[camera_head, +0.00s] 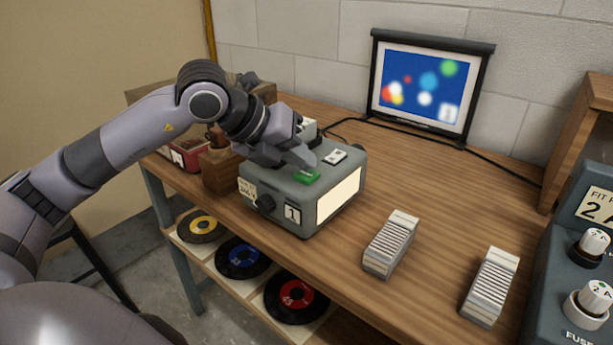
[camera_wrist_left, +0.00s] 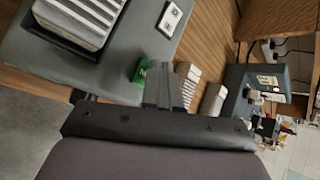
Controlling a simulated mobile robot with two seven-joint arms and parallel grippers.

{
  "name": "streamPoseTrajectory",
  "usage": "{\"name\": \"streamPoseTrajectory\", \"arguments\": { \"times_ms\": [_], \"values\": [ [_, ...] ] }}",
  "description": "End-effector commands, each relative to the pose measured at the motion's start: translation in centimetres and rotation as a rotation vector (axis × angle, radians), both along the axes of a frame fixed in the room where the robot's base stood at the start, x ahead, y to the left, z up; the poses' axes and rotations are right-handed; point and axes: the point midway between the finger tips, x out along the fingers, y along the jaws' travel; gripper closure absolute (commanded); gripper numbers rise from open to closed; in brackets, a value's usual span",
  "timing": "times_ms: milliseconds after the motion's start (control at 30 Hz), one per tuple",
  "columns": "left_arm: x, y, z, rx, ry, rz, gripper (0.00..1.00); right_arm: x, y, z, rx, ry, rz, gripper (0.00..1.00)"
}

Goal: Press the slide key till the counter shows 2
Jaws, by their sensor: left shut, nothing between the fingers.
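The slide projector (camera_head: 275,191) is a grey box on the wooden table. Its green slide key (camera_head: 307,177) is on top near the front edge, and it also shows in the left wrist view (camera_wrist_left: 140,71). The counter (camera_head: 292,214) on its front reads 1. My left gripper (camera_head: 309,160) is shut and empty, its fingertips above and close to the green key; I cannot tell whether they touch it. The fingers also show beside the key in the wrist view (camera_wrist_left: 168,85). My right gripper is not in view.
A white key or slide (camera_head: 335,157) lies on the projector top. A screen (camera_head: 427,85) shows blurred coloured spots. Two slide trays (camera_head: 391,243) (camera_head: 490,286) stand to the right. A grey fuse box (camera_head: 570,270) is at the far right. Records (camera_head: 242,257) lie on the shelf below.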

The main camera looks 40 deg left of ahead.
Motion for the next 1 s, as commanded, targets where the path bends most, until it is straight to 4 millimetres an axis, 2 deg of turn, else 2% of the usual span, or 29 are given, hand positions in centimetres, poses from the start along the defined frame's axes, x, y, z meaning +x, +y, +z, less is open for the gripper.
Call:
{"name": "streamPoseTrajectory", "arguments": {
  "times_ms": [1000],
  "values": [
    [0.01, -0.02, -0.76, 0.0, 0.0, 0.0, 1.0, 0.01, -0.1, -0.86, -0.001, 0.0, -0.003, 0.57]
  ]
}}
